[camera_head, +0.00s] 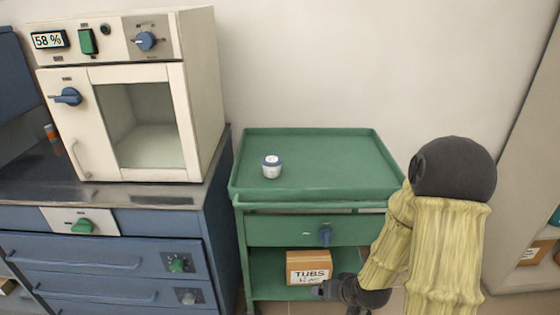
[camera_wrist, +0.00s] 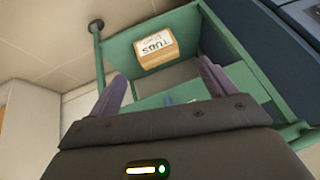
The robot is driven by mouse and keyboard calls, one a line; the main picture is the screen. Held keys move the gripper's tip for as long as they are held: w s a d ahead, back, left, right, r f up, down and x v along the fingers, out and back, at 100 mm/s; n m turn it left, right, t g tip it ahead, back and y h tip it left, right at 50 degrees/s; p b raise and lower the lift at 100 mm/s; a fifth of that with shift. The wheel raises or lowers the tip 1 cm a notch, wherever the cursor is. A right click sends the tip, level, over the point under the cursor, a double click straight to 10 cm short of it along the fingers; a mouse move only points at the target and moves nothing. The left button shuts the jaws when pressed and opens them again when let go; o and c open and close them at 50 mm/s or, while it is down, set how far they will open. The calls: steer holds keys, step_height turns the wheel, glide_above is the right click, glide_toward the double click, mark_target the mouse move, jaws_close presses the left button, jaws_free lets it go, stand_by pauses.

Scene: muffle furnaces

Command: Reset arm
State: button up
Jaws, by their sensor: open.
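My arm, in a yellow sleeve with a black joint, reaches down at the right of the head view, in front of the green cart. My gripper (camera_wrist: 162,82) shows in the wrist view with its two purple-grey fingers spread wide and nothing between them. In the head view the gripper end is low, by the cart's lower shelf, and is partly cut off by the bottom edge. A cardboard box marked TUBS (camera_head: 309,267) stands on the lower shelf; it also shows in the wrist view (camera_wrist: 156,48), beyond the fingertips and apart from them.
A white furnace (camera_head: 195,90) with a windowed door stands on the blue cabinet (camera_head: 95,240) at left. A grey-white shelf unit (camera_head: 525,190) stands at right.

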steer(key=s+r+g+h, duration=0.2)
steer(key=s+r+g, duration=0.1)
steer(key=s+r, duration=0.85)
step_height(320, 180, up, 31)
steer(key=w+p, duration=0.1)
steer(key=p, duration=2.8)
steer(key=shift+w+d+f+n, duration=0.2)
steer(key=shift+w+d+n, duration=0.15)
steer(key=shift+w+n, duration=0.05)
